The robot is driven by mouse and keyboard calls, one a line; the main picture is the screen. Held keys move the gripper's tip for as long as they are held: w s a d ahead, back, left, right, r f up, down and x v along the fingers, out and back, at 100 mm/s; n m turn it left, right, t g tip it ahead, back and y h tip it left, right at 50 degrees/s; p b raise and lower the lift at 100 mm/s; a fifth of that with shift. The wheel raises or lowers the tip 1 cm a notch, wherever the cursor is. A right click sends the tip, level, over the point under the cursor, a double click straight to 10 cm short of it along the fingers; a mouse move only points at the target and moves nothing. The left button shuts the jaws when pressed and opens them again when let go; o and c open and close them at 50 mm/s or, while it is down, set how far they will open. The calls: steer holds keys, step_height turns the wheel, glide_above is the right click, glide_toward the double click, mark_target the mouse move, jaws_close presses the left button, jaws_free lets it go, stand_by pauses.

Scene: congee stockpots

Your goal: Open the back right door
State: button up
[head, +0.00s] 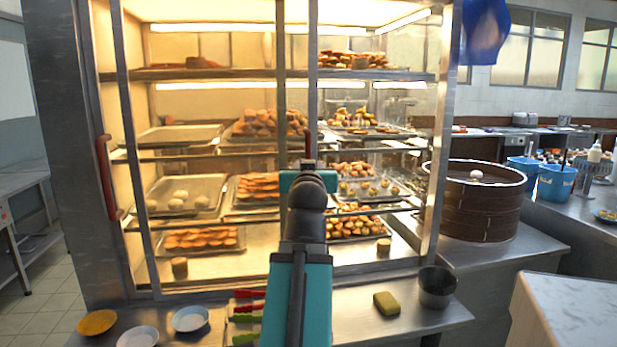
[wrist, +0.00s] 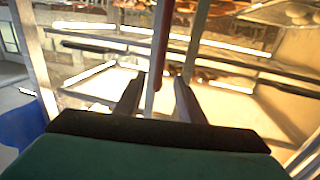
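The lit glass display cabinet (head: 355,75) stands straight ahead, with two upright door frame bars close together near its middle. A red handle (head: 308,145) sits on the right-hand bar, its lower part hidden behind my gripper (head: 308,172). In the wrist view this red handle (wrist: 167,45) runs down from the top edge, its lower end between the fingertips. My gripper (wrist: 159,80) is open there, with no clear contact on the handle. A second red handle (head: 106,178) is at the cabinet's left edge. Both panels look closed; I cannot tell which is the back one.
Trays of buns and pastries (head: 268,122) fill the shelves behind the glass. On the counter in front are plates (head: 191,319), red and green-handled tools (head: 246,322), a yellow sponge (head: 386,304) and a metal cup (head: 437,287). A dark round steamer (head: 474,205) stands at right.

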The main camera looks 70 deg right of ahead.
steer(key=shift+s+a+b, duration=0.2)
steer(key=shift+a+b, duration=0.25)
steer(key=shift+s, duration=0.1)
stand_by(0.4)
